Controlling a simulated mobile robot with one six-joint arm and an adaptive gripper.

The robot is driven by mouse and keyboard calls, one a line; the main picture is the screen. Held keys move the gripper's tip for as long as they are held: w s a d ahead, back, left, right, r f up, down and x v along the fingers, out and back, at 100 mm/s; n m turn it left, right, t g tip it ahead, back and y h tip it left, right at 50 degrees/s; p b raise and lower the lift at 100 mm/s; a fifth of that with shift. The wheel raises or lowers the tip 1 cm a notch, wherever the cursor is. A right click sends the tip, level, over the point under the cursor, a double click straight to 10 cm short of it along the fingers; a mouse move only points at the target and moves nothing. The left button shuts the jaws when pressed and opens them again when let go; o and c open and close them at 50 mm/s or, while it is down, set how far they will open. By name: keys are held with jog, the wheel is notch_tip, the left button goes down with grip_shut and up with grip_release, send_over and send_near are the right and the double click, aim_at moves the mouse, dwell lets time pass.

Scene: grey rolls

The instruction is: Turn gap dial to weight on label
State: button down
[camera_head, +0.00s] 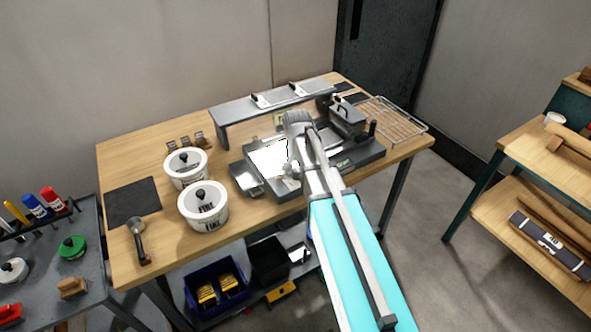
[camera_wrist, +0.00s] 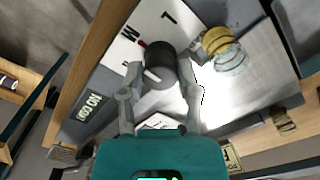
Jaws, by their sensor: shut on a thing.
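The gap dial (camera_wrist: 161,66) is a dark round knob with a pale pointer line, in the middle of the wrist view. My gripper (camera_wrist: 162,78) has one finger on each side of it and is shut on it. In the head view the dark machine (camera_head: 368,153) stands on the bench, and my arm hides the dial there. I cannot read a weight on any label.
Two white lidded pots (camera_head: 203,206) (camera_head: 186,168) stand left of the machine on the wooden bench (camera_head: 140,180). A raised metal shelf (camera_head: 235,112) is behind it and a wire rack (camera_head: 395,120) to its right. In the wrist view, a yellowish ringed part (camera_wrist: 224,48) sits close right of the dial.

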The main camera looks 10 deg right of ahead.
jog(key=shift+w+d, duration=0.1)
dwell(0.4)
jog(key=shift+c, duration=1.5)
grip_release()
jog(key=s+r+n+p, duration=0.3)
jog(key=s+n, duration=0.2)
jog(key=s, duration=1.1)
jog(key=shift+a+n, duration=0.2)
jog(key=shift+n, duration=0.1)
